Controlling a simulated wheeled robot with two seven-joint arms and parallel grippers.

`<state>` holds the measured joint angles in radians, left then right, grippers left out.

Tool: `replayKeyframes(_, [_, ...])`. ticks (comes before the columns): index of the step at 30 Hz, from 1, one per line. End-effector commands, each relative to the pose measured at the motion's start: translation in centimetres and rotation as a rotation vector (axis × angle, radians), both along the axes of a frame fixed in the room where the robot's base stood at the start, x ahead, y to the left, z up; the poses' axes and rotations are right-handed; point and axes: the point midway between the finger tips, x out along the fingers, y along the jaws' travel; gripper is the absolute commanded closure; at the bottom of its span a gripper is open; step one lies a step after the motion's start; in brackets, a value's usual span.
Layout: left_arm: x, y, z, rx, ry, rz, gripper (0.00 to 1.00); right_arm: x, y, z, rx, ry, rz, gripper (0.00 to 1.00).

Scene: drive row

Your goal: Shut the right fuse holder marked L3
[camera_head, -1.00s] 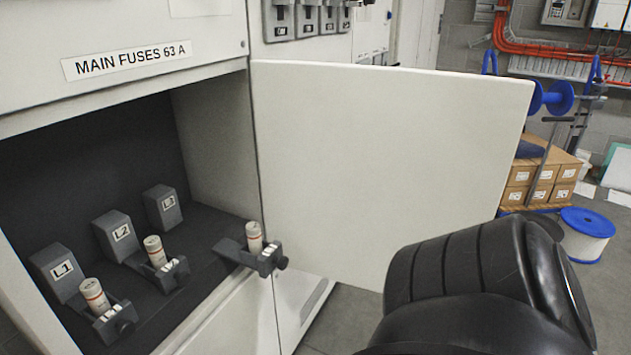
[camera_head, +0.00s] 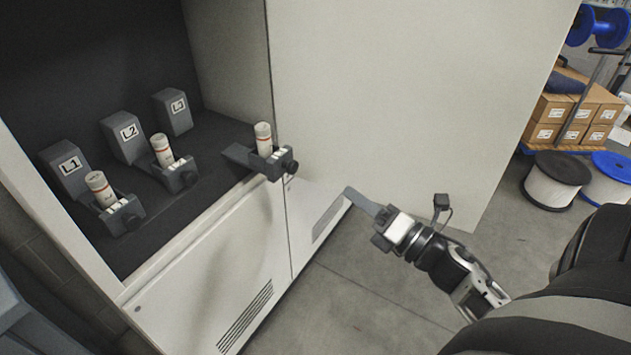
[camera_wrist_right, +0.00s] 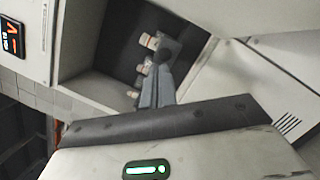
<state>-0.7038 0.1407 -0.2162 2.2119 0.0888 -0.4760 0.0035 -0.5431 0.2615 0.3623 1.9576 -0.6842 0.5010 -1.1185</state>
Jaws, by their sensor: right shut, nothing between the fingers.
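The L3 fuse holder is a dark grey block (camera_head: 172,112) in the open cabinet, with its carrier (camera_head: 262,160) pulled far out toward the cabinet's front edge. A white fuse (camera_head: 263,138) stands upright in the carrier, and a round dark knob is on its front. My right gripper (camera_head: 352,194) is shut and empty, to the right of and below the carrier, apart from it and in front of the cabinet door. In the right wrist view its closed fingers (camera_wrist_right: 158,92) point toward the fuses. Labels cannot be read there. My left gripper is not in view.
The L1 holder (camera_head: 66,172) and L2 holder (camera_head: 125,138) also have their carriers out with fuses in them. The open cabinet door (camera_head: 410,90) stands right of the L3 carrier. Boxes (camera_head: 575,110) and cable reels (camera_head: 556,180) are far right. The floor in front is clear.

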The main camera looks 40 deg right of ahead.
Motion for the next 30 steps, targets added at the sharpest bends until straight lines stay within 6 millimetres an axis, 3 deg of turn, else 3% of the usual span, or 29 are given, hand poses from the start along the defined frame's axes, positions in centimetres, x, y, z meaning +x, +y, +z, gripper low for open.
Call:
replayKeyframes(1, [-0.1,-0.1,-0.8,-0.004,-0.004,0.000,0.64,-0.3,-1.1,-0.4,-0.232,-0.066,0.019,1.00])
replayKeyframes(3, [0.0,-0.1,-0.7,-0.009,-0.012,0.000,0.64,-0.9,-2.0,-0.5,-0.501,-0.134,0.051,1.00])
replayKeyframes(6, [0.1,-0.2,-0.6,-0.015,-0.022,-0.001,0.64,-1.6,-2.8,-0.8,-0.753,-0.194,0.089,1.00])
replayKeyframes(9, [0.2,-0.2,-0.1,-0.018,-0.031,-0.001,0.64,-1.7,-3.1,-0.9,-0.867,-0.221,0.111,1.00])
replayKeyframes(14, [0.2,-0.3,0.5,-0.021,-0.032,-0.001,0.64,-0.2,-2.3,-0.6,-0.890,-0.229,0.116,1.00])
replayKeyframes(24, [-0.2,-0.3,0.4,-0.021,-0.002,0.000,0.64,6.3,1.0,0.0,-0.883,-0.229,0.114,1.00])
replayKeyframes(30, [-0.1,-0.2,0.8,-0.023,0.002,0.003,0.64,9.1,2.4,0.2,-0.882,-0.226,0.115,1.00])
